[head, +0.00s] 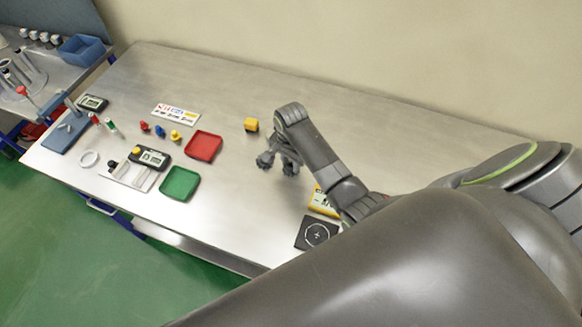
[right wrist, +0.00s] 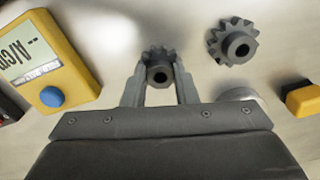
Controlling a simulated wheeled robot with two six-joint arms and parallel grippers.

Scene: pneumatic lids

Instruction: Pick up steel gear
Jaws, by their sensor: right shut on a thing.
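A small dark grey steel gear (right wrist: 159,55) with a central bore sits between the fingertips of my right gripper (right wrist: 160,72) in the right wrist view. The fingers are shut on it from both sides. A second, larger dark grey gear (right wrist: 232,42) lies just to the right, apart from the fingers. In the head view my right gripper (head: 278,164) is low over the middle of the table, and the gear in it is too small and hidden to make out. My left gripper is in neither view.
On the metal table (head: 237,220), a red tray (head: 205,146) and a green tray (head: 180,184) stand left of my gripper. A yellow meter (right wrist: 60,60) and a black pad (head: 316,233) lie nearby. The back right is clear.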

